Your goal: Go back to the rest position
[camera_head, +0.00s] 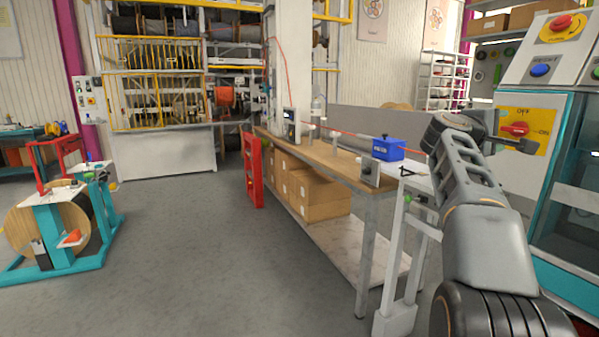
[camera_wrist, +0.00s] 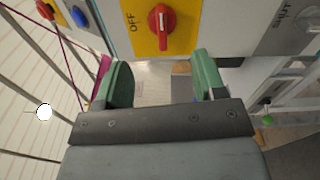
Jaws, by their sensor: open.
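My arm rises at the right of the head view, with my gripper (camera_head: 530,149) at its end in front of the machine cabinet. In the wrist view my gripper (camera_wrist: 163,82) is open, its two green fingers apart with nothing between them. Beyond the fingers is a red rotary switch (camera_wrist: 161,27) on a yellow plate marked OFF. The same red switch (camera_head: 515,130) shows in the head view, just above and left of my gripper's end. I cannot tell whether the fingers touch the panel.
A workbench (camera_head: 335,168) with a blue box (camera_head: 388,149) stands left of my arm. The cabinet (camera_head: 570,190) with red and blue buttons is close on the right. A teal reel stand (camera_head: 105,215) is at the left. The grey floor between is clear.

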